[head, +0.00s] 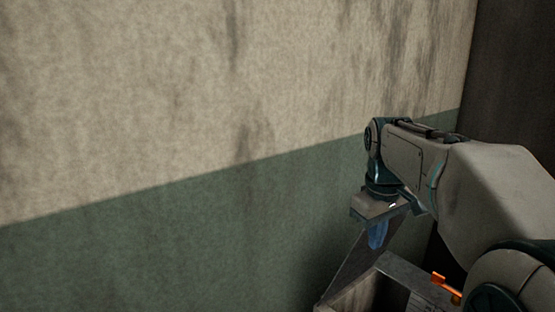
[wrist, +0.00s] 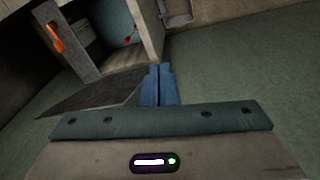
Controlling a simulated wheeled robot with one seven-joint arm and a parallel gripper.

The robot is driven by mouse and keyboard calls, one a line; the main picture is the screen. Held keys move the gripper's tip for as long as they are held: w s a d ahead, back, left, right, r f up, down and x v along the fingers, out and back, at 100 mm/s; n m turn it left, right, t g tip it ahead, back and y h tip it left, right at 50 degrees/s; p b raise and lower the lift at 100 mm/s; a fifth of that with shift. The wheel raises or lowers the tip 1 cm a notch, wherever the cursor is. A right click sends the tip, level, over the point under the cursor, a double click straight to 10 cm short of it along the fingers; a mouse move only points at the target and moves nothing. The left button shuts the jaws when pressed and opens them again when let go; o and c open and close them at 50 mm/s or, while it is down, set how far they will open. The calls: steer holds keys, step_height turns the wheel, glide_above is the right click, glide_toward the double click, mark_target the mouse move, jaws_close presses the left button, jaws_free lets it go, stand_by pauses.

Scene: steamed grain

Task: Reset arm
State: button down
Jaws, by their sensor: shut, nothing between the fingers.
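My gripper (head: 378,235) is at the end of my arm, at the right side of the head view, pointing down in front of the green lower wall. In the wrist view its two blue fingers (wrist: 158,84) are together and hold nothing. In the head view an open metal box or cabinet (head: 392,270) is just below my gripper, partly cut off by the frame. In the wrist view the box's open inside (wrist: 117,40) lies beyond the fingers, with a small red spot inside.
A stained wall, beige above and green below (head: 240,230), fills the left and middle of the head view. An orange handle or latch (head: 446,284) is on the box; it also shows in the wrist view (wrist: 55,37). A dark surface (head: 515,70) stands at the far right.

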steer(key=s+a+f+m+t, duration=0.1)
steer(key=s+a+f+m, duration=0.1)
steer(key=s+f, duration=0.4)
steer(key=s+a+f+m+t, duration=0.1)
steer(key=s+a+f+m, duration=0.1)
steer(key=s+f, duration=0.4)
steer(key=s+m, duration=0.1)
steer(key=s, duration=0.4)
steer(key=shift+a+y, duration=0.3)
steer(key=shift+d, duration=0.1)
